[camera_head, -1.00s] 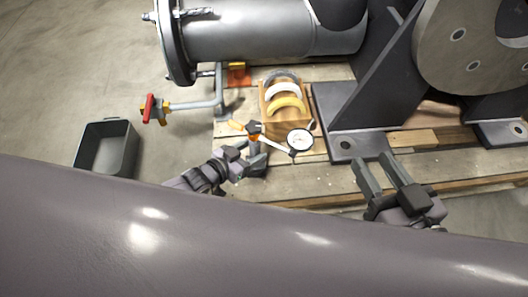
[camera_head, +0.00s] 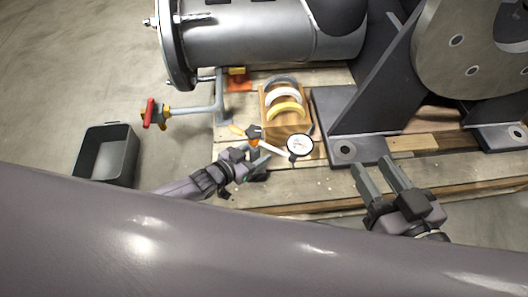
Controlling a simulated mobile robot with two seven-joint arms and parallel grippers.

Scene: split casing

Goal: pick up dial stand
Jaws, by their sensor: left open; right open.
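The dial stand has a round white dial (camera_head: 299,145) on a pale arm, with an orange knob near its joint and a dark base (camera_head: 258,174). It stands on the wooden pallet in front of the wooden box. My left gripper (camera_head: 258,158) is open at the stand, its fingers near the post and base. The gripper hides part of the post, and I cannot tell whether the fingers touch it. My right gripper (camera_head: 380,172) is open and empty over the pallet's front edge, right of the dial.
A wooden box (camera_head: 289,130) with several curved pieces stands just behind the dial. A grey pipe with a red-handled valve (camera_head: 150,113) is to the left. A grey bin (camera_head: 105,155) stands on the floor. The heavy casing bracket (camera_head: 355,146) blocks the right.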

